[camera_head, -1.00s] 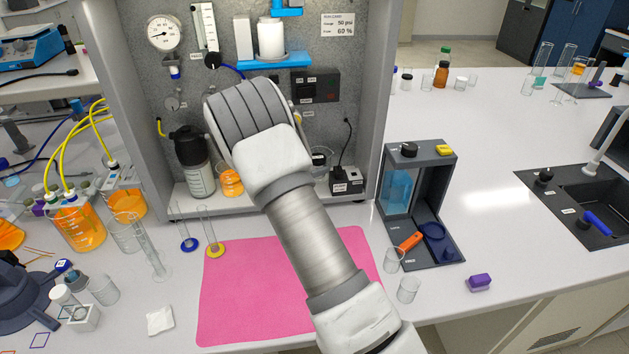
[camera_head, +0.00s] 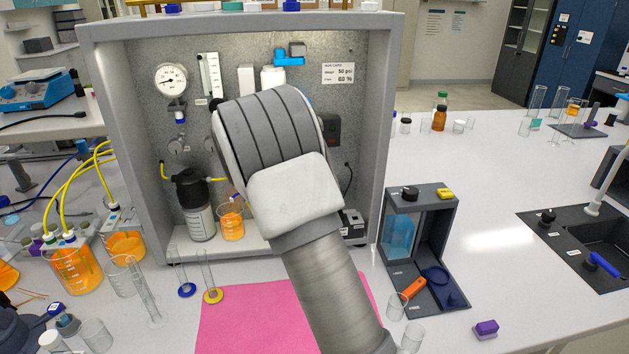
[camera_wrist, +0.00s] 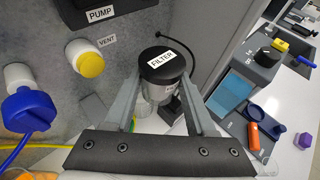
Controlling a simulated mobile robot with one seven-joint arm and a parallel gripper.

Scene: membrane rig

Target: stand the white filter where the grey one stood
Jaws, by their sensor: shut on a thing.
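In the wrist view my gripper (camera_wrist: 160,92) is shut on a filter (camera_wrist: 163,66) with a black cap labelled FILTER. Its body below the cap looks pale grey and is partly hidden by the fingers. It is held in front of the rig's panel. In the head view my wrist hides the fingers and the filter. A white cylinder (camera_head: 272,77) shows on the rig's back panel, below a blue clamp (camera_head: 288,60); its lower part is hidden by my wrist. I cannot tell whether it is a filter.
A yellow-capped vent port (camera_wrist: 88,63) and a blue-capped port (camera_wrist: 30,106) stick out beside my gripper. The dark stand (camera_head: 455,235) is right of the rig. A dark bottle (camera_head: 196,205) and an orange beaker (camera_head: 231,222) stand inside. The pink mat (camera_head: 245,320) is clear where visible.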

